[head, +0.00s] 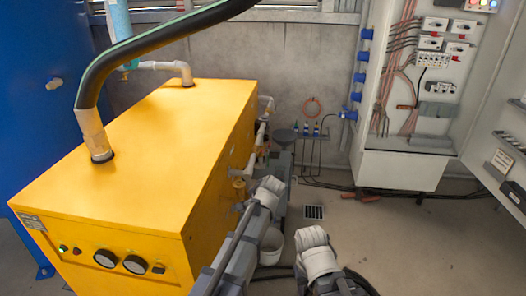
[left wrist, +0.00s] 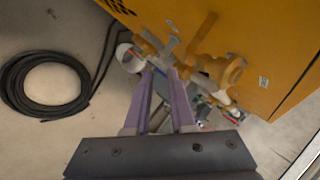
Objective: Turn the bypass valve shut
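Pipework with valves runs along the side of the yellow tank housing (head: 160,150). In the left wrist view, yellow-brown valve fittings (left wrist: 228,70) and a lever-like handle (left wrist: 152,42) stand out from that side. I cannot read which one is the bypass valve. My left gripper (left wrist: 163,73) has two purple fingers with a gap between them, tips close to the pipework. Whether they touch the handle is unclear. In the head view my left gripper (head: 268,190) is beside the housing's right side, its fingers hidden. My right gripper (head: 315,250) is low in the middle, away from the valves; its fingers cannot be made out.
A white bucket (head: 271,246) stands on the floor beside the housing. A coiled black hose (left wrist: 43,85) lies on the floor. An open electrical cabinet (head: 405,165) is at the right.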

